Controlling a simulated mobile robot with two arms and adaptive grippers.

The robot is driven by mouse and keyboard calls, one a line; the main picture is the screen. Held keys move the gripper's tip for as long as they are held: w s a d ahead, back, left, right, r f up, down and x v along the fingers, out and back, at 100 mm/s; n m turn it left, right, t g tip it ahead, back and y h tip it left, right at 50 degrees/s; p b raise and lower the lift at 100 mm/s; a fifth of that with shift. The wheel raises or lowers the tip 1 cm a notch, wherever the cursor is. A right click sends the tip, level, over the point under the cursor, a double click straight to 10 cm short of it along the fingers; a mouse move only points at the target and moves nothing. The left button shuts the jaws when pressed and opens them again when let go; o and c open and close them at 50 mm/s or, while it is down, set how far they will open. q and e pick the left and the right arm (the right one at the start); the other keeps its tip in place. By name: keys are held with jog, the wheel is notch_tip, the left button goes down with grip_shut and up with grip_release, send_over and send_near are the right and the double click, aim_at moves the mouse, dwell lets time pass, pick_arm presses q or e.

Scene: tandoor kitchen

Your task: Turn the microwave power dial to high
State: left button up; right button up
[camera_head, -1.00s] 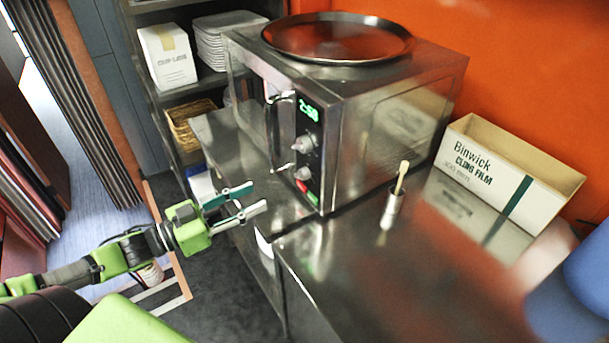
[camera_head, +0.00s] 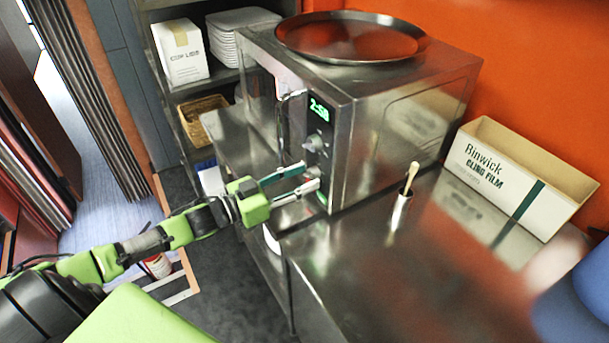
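The steel microwave (camera_head: 362,138) stands on the steel counter, its door and control strip facing left. A green display (camera_head: 320,108) is at the top of the strip, with a round grey dial (camera_head: 314,143) below it. A second, lower dial is mostly hidden by my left gripper (camera_head: 311,176). My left gripper is open, its two fingers apart, one above the other. The fingertips are at the lower part of the control strip, around the lower dial's place; I cannot tell whether they touch it. The dial markings are too small to read. My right gripper is not in view.
A round steel tray (camera_head: 350,40) lies on the microwave. A small steel cup (camera_head: 400,213) holding a brush stands on the counter (camera_head: 350,265) at right, before a cling film box (camera_head: 500,185). Shelves with boxes stand behind. Open floor (camera_head: 225,300) lies left of the counter.

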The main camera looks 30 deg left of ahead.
pick_arm(q)
jog(key=shift+w+d, duration=0.3)
jog(key=shift+w, duration=0.15)
grip_shut()
